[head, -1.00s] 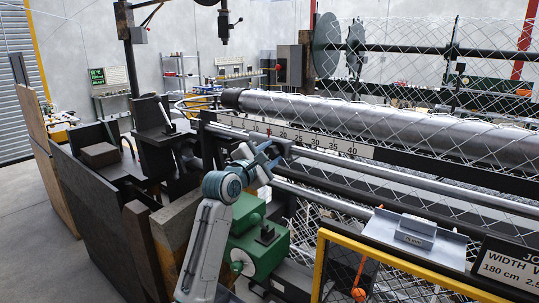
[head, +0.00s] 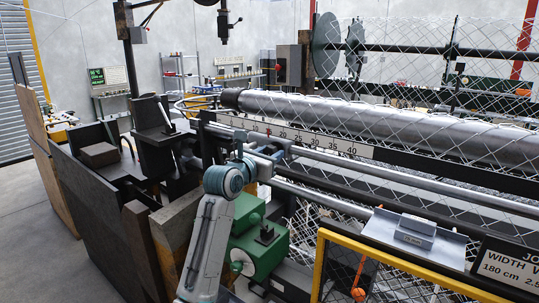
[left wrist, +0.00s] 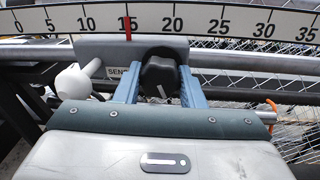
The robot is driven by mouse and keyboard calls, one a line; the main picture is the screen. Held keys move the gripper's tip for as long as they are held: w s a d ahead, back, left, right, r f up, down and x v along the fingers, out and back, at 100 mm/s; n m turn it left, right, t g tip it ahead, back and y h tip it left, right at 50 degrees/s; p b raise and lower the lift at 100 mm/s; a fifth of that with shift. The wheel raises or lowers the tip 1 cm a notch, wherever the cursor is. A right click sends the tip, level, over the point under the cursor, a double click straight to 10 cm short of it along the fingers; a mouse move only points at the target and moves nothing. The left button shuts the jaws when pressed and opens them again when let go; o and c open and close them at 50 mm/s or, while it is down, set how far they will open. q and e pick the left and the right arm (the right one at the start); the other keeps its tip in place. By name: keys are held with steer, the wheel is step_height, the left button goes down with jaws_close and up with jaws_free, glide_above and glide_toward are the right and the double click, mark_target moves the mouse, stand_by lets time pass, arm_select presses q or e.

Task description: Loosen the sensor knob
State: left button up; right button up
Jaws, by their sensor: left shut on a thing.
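The sensor knob (left wrist: 160,76) is black with a pale line on its face. It sits on the front of the grey sensor block (left wrist: 95,48), under the scale, in the left wrist view. My left gripper (left wrist: 158,88) is shut on the knob, with one blue finger on each side of it. In the head view the left gripper (head: 262,160) is at the rail below the scale, and the knob is too small and covered to make out. A label partly hidden by a finger reads "SEN". My right gripper is not in view.
A white scale (left wrist: 225,20) with a red pointer (left wrist: 127,22) near 15 runs above the block. A white ball handle (left wrist: 74,83) stands left of the gripper. A green motor housing (head: 258,242) is below the arm. Wire mesh lies behind the rails.

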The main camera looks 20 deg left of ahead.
arm_select(q)
steer(key=shift+f+n, duration=0.1)
steer(key=shift+n, duration=0.5)
steer(key=o, duration=1)
